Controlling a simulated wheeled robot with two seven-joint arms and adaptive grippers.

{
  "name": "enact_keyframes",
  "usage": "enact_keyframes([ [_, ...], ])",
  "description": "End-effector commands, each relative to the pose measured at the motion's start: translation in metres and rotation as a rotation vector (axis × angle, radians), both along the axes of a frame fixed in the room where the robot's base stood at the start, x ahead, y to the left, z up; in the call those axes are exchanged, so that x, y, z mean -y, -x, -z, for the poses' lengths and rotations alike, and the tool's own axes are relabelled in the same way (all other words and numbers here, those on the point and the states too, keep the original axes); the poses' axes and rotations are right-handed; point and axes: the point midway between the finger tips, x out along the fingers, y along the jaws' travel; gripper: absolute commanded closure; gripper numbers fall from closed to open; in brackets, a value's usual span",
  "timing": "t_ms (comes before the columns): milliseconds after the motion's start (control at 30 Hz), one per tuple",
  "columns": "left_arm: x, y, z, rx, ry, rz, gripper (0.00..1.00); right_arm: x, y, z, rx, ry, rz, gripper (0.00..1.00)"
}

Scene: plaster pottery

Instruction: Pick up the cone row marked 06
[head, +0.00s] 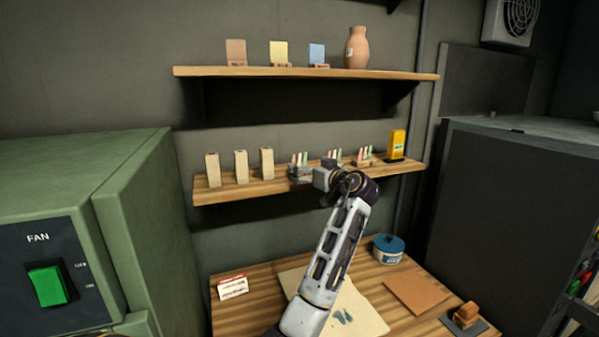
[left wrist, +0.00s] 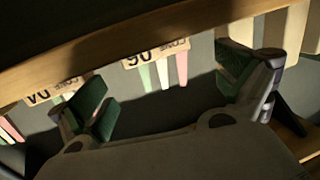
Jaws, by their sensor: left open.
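The cone row marked 06 shows in the left wrist view (left wrist: 157,60), upside down, with its label at the shelf edge and pale green, pink and white cones. In the head view it appears to be the leftmost cone row (head: 299,159), its base partly covered by my gripper. My left gripper (head: 316,176) is at the front of the lower shelf. Its two fingers (left wrist: 170,95) are open and apart, with row 06 between and beyond them; nothing is held. My right gripper is out of view.
Other cone rows (head: 335,154) (head: 364,158) stand to the right on the lower shelf (head: 225,192), before a yellow box (head: 397,144). Several cream blocks (head: 241,166) stand to the left. The upper shelf (head: 220,72) hangs above. A worktable (head: 250,310) lies below.

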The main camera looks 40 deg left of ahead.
Motion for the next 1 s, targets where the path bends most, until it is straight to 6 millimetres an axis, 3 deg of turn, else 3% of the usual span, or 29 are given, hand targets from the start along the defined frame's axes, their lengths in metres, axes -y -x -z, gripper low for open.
enact_keyframes([
  [267, -0.009, -0.003, -0.001, -0.001, 0.001, -0.001, 0.00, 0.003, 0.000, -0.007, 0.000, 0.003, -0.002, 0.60],
  [700, -0.045, -0.015, 0.000, -0.001, -0.001, -0.001, 0.00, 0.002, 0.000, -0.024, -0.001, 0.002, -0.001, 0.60],
  [1000, -0.049, -0.016, 0.002, 0.000, 0.001, 0.000, 0.00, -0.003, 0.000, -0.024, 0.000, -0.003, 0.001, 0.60],
])
